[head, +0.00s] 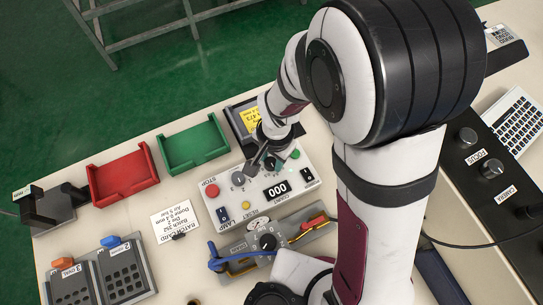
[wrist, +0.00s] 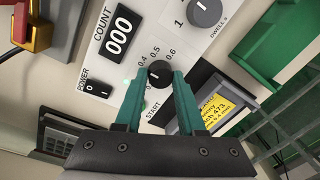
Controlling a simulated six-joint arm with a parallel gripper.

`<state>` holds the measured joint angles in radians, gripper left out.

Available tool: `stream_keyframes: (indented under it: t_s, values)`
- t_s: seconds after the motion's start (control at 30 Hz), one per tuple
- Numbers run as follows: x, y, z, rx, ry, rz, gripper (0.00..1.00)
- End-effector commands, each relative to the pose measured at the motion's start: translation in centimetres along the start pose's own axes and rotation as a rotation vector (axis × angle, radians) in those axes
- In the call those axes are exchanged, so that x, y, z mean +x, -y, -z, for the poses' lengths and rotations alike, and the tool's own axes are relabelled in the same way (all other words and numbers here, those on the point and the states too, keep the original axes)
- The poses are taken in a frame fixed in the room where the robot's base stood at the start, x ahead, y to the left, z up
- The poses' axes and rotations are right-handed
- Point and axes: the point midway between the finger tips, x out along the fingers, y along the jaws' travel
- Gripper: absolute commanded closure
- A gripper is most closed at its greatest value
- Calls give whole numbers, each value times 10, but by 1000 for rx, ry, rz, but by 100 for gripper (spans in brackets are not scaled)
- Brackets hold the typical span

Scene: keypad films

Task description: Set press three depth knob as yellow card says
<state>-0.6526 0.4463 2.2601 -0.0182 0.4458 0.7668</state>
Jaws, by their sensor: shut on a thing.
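The press control panel (head: 225,207) is a pale box with knobs, buttons and a counter (wrist: 118,37) reading 000. The black depth knob (wrist: 158,74) has a printed scale with 0.4, 0.5 and 0.6 legible around it. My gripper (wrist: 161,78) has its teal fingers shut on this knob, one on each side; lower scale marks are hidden. The knob's exact pointer setting is too small to tell. The yellow card (wrist: 214,103) stands in a dark holder beside the panel, partly hidden; it shows batch 473 and 0.4 mm. It also shows in the head view (head: 250,119).
The dwell knob (wrist: 205,12) and power switch (wrist: 94,88) are near the fingers. In the head view, a red stop button (head: 212,190) and green button (head: 295,154) are on the panel. Red (head: 123,177) and green (head: 194,146) trays stand left. A white batch card (head: 176,222) lies nearby.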

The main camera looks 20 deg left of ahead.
Motion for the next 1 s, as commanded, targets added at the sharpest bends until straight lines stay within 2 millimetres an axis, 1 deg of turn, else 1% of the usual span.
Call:
stream_keyframes:
  t_s: [0.03,0.07,0.2,0.5,0.57,0.63,0.67,0.77,0.8,0.9,1.0]
  values:
    - [0,0,0,0,1,-1,100]
    - [0,0,0,0,1,-1,58]
    - [0,0,0,0,1,0,33]
    - [-1,0,0,-1,0,0,32]
    - [-5,0,0,-1,-1,2,32]
    - [-15,1,1,-1,-2,4,32]
    - [-22,1,1,0,-3,5,32]
    - [-51,2,1,-2,-5,7,32]
    - [-65,2,1,0,-6,8,32]
    - [-97,2,1,-1,-6,7,32]
    - [-124,1,1,-1,-4,6,32]
